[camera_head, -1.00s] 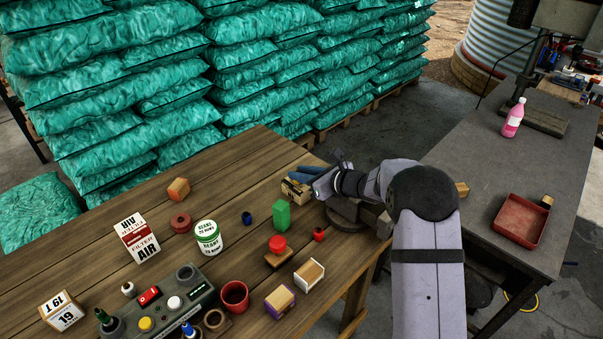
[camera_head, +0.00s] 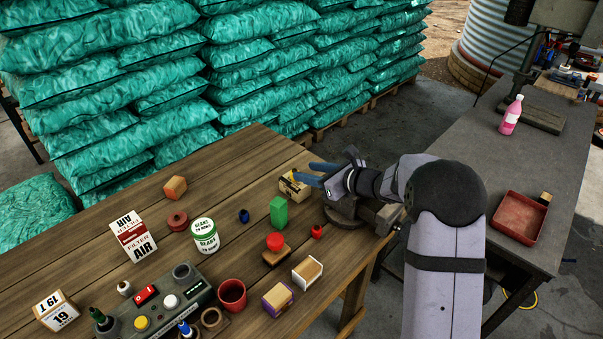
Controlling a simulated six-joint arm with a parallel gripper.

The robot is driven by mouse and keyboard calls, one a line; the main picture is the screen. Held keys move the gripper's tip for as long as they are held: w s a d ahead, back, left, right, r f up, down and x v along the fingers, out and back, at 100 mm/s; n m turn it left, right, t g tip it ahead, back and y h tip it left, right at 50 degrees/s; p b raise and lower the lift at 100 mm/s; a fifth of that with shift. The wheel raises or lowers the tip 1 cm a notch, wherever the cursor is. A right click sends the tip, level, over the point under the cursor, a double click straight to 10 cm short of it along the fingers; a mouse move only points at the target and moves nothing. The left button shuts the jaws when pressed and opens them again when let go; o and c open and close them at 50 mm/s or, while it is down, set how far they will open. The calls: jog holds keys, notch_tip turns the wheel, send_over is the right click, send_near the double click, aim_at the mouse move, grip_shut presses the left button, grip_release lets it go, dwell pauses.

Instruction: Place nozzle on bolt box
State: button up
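A small tan box with dark markings (camera_head: 299,191), which looks like the bolt box, stands near the table's far right edge. A small yellow and dark shape (camera_head: 289,178) shows at its top; I cannot tell whether it is the nozzle or part of the box. My gripper (camera_head: 314,173) is just above and right of the box, pointing left. Its two blue fingers are apart, with nothing clearly between them. No other thing is plainly the nozzle.
A vise (camera_head: 347,215) stands at the table corner below my gripper. A green block (camera_head: 278,212), a small blue piece (camera_head: 244,216), a small red piece (camera_head: 316,231) and a bean can (camera_head: 205,236) stand left and in front. The wood left of the box is clear.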

jog(key=b+v, duration=0.1)
jog(key=v, duration=0.6)
jog(key=shift+s, duration=0.1)
jog(key=s+a+f+n+g+h+p, duration=0.1)
jog(key=s+f+n+g, duration=0.15)
jog(key=s+n, duration=0.45)
jog(key=s+f+n+g+h+p, duration=0.15)
jog(key=s+n+g, duration=0.3)
jog(key=s, duration=0.45)
jog(key=s+d+f+n+g+h+b, duration=0.1)
jog(key=s+d+f+n+h, duration=0.3)
jog(key=s+n, duration=0.45)
jog(key=s+d+f+n+g+h+b, duration=0.2)
jog(key=s+d+f+n+h, duration=0.15)
jog(key=s+n, duration=0.5)
notch_tip(320, 180, up, 18)
jog(key=m+p, duration=0.1)
jog(key=p, duration=1.7)
jog(key=shift+s+f+y, duration=0.2)
jog(key=shift+y, duration=0.1)
